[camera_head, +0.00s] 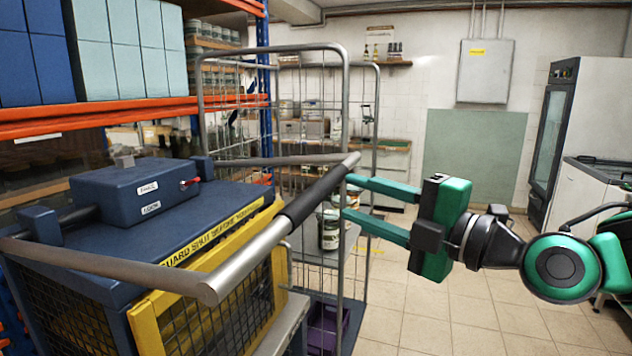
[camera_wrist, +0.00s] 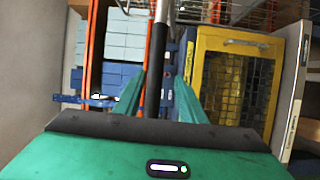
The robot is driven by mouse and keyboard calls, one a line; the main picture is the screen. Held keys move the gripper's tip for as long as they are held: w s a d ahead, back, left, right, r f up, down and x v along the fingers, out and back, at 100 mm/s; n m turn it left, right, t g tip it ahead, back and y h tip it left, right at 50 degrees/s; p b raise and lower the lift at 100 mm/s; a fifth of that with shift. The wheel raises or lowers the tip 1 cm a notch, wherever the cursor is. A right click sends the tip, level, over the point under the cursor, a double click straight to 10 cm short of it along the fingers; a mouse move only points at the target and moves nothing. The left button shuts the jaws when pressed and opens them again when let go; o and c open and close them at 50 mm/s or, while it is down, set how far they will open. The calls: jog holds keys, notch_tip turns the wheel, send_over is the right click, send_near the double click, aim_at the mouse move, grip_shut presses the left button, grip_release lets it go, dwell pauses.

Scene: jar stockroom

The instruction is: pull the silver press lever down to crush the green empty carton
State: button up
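The silver press lever (camera_head: 240,262) is a U-shaped bar with a black grip (camera_head: 312,196) along its cross-bar. It stands out in front of the blue press, its arms roughly level. My gripper (camera_head: 346,197) is open and empty, with its two green fingers pointing left at the grip's far end. In the wrist view the black grip (camera_wrist: 153,82) runs between the fingers (camera_wrist: 158,95); I cannot tell whether they touch it. The yellow guard (camera_head: 208,292) with mesh is across the press front, and also shows in the wrist view (camera_wrist: 235,40). The green carton is not visible.
A wire roll cage (camera_head: 343,100) with jars stands just behind the lever and fingers. An orange-beamed rack (camera_head: 110,115) with blue boxes is behind the press. Tiled floor (camera_head: 455,310) is open at the right, toward a fridge (camera_head: 553,130).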

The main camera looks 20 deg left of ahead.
jog(key=shift+a+r, duration=0.35)
jog(key=shift+a, duration=0.3)
jog(key=x, duration=0.9)
jog(key=shift+w+a, duration=0.3)
grip_shut()
dwell(0.6)
